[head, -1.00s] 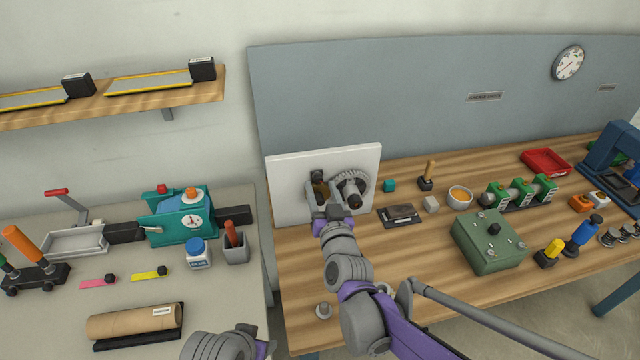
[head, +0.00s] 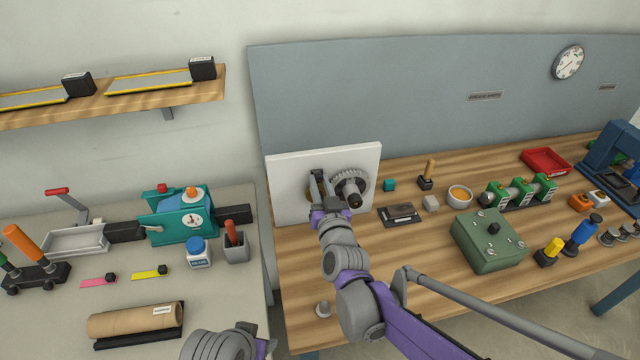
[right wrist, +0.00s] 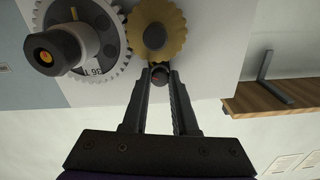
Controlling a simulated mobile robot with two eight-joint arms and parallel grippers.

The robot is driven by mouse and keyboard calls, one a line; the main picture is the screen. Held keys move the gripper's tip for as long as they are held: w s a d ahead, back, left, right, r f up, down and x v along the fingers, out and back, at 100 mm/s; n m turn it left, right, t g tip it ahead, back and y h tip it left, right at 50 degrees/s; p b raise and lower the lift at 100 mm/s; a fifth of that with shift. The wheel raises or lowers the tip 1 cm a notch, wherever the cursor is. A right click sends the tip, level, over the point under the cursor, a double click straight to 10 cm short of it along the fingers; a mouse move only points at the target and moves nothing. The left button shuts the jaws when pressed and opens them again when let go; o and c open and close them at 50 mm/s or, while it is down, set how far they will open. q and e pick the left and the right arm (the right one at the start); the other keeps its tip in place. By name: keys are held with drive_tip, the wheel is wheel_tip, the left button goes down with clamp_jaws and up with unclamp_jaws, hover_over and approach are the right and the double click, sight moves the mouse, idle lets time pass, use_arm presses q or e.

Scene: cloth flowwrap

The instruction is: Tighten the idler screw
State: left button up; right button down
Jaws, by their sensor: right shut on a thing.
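A white upright panel (head: 290,160) carries a large grey toothed gear (head: 350,178) with a dark hub. Beside it is a smaller brass gear (right wrist: 172,18), mostly hidden behind my gripper in the head view. My right gripper (head: 318,182) is at the panel, left of the grey gear.
A small grey knob-like piece (head: 323,310) stands near the bench's front left. A teal machine (head: 178,222) stands on the left table.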

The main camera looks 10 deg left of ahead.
use_arm(q)
drive_tip(key=shift+f, duration=0.15)
use_arm(e)
drive_tip(key=m, duration=0.5)
drive_tip(key=shift+m, duration=0.3)
drive_tip(key=c, duration=0.7)
unclamp_jaws()
drive_tip(key=shift+s, duration=0.15)
use_arm(q)
drive_tip(key=shift+s+f+b, duration=0.1)
drive_tip(key=shift+f+b, duration=0.2)
drive_tip(key=shift+b, duration=0.1)
use_arm(e)
drive_tip(key=v, duration=1)
drive_tip(key=shift+s, duration=0.3)
drive_tip(key=shift+d, duration=0.15)
